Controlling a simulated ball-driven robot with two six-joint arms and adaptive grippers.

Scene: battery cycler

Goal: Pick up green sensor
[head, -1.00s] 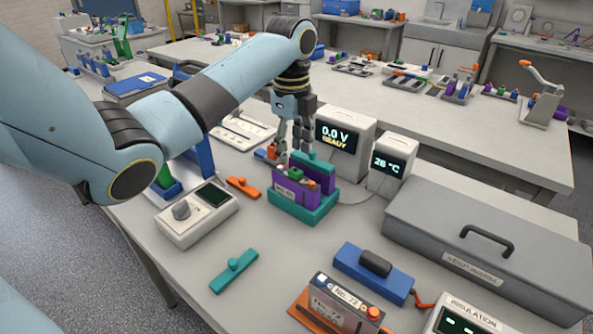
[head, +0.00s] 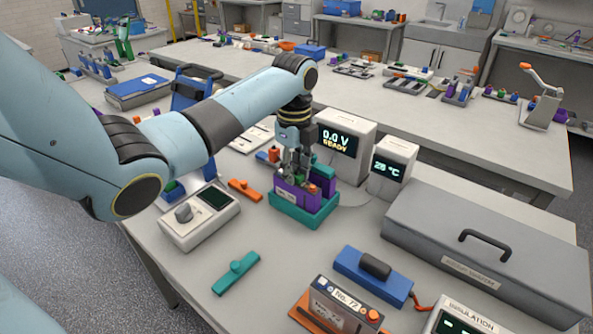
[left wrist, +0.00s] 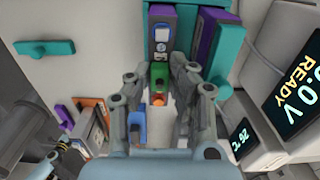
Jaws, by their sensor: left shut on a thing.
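The green sensor (left wrist: 159,74) shows in the left wrist view between the fingertips of my left gripper (left wrist: 160,80). It sits at the end of a purple block (left wrist: 161,22) with a label on top. In the head view my left gripper (head: 297,172) points down over the teal holder (head: 303,211) with the purple block in it, and is shut on the green sensor. The fingers mostly hide the sensor there. I cannot tell whether it is lifted clear of the block. My right gripper is not in view.
The voltage display (head: 345,146) and temperature display (head: 392,168) stand close to the right of the holder. A grey case (head: 480,240) is farther right. An orange piece (head: 245,190) and a teal piece (head: 235,272) lie left. The table in front of the holder is partly clear.

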